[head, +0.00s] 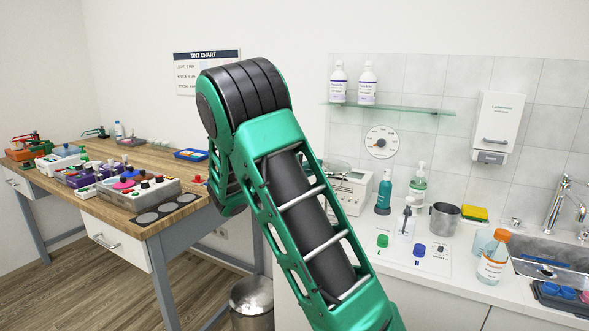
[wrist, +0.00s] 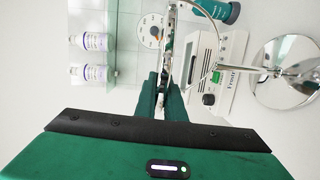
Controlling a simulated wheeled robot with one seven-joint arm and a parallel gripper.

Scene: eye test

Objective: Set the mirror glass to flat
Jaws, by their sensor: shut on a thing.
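The mirror stands on a round chrome base (wrist: 290,72) in the wrist view, which shows the scene turned on its side. A thin stem (wrist: 238,72) runs from the base to a curved fork. The mirror glass (wrist: 171,45) shows nearly edge-on as a narrow strip across the fork, so it looks close to level; its exact tilt is hard to tell. My gripper (wrist: 164,92) is shut on the near rim of the glass. In the head view my arm hides the gripper and most of the mirror.
A white device (head: 352,190) stands close by the mirror. A teal bottle (head: 384,194), pump bottles and a steel cup (head: 445,219) stand on the counter to the right. A glass shelf (head: 400,109) with two bottles and a wall dial (head: 381,142) are behind.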

